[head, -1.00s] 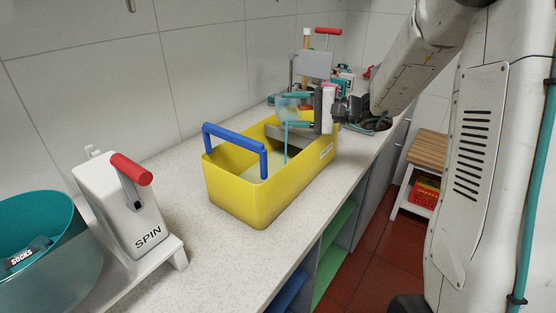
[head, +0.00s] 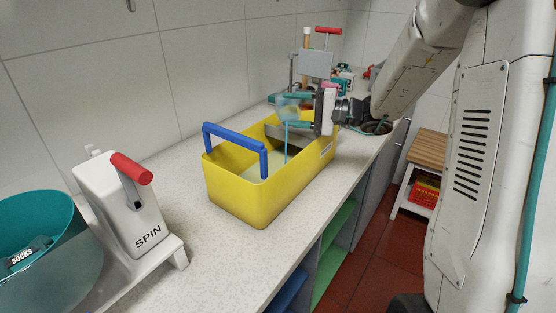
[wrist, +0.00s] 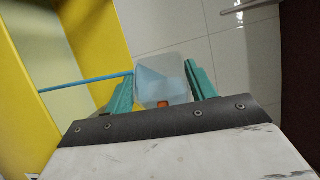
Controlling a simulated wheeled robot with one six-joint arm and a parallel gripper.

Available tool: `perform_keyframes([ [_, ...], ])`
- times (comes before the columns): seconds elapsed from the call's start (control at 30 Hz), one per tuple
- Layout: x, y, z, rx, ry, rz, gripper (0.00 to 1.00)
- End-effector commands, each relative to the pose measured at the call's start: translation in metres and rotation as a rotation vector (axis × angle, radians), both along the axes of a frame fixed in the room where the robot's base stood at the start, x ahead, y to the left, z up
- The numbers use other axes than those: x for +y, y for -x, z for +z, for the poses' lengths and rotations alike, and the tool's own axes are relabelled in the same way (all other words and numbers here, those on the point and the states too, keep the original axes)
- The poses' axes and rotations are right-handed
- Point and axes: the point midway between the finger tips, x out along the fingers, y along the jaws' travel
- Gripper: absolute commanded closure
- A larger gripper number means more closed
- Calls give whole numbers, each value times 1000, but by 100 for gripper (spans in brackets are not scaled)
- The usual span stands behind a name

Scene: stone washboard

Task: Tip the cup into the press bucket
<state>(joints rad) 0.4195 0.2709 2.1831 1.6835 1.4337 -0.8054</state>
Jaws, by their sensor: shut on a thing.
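The cup (head: 288,106) is clear, with light blue liquid inside. It is tilted, and a thin blue stream (head: 286,145) falls from it into the yellow press bucket (head: 235,195), which has a blue handle and a grey part across its far end. My gripper (head: 284,111) is shut on the cup above the far half of the bucket. In the wrist view the cup (wrist: 160,80) sits between the teal fingers, and the stream runs left toward the yellow wall (wrist: 95,35). The liquid level in the bucket is hard to tell.
A white SPIN machine (head: 120,205) with a red-knobbed lever and a teal tub (head: 35,240) labelled SOCKS stand at the left. The speckled counter (head: 215,250) is clear in front of the bucket.

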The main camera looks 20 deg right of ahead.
Motion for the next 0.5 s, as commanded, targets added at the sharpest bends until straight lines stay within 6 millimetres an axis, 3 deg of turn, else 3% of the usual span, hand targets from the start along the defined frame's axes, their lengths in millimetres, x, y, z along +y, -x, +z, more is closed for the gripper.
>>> perform_keyframes([
  [0.5, 1, 2, 0, -56, 10, 1, 68],
])
